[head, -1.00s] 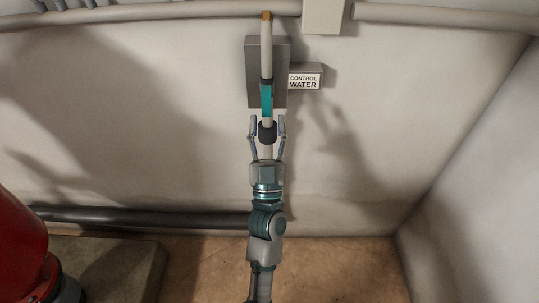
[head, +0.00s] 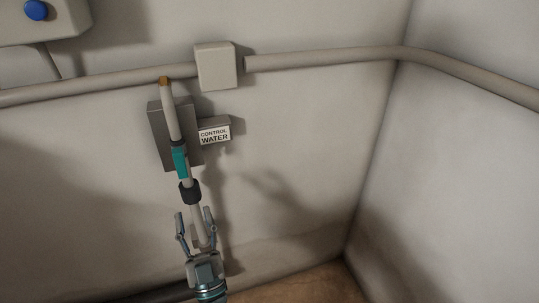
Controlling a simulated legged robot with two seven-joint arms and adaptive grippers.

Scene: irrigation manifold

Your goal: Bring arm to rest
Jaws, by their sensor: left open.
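My left gripper (head: 196,229) is in the lower middle-left of the head view. Its two fingers are spread, one on each side of the lower end of a vertical pipe (head: 171,112). I cannot tell whether they touch it. The pipe has a teal section (head: 180,163) and a black collar (head: 189,191) above the fingertips. My right gripper is not in view.
A grey box (head: 159,137) is on the wall behind the pipe, beside a "CONTROL WATER" sign (head: 214,134). A horizontal pipe (head: 320,59) with a pale junction box (head: 216,66) runs above. A blue button (head: 36,10) shows top left. A wall corner is at right.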

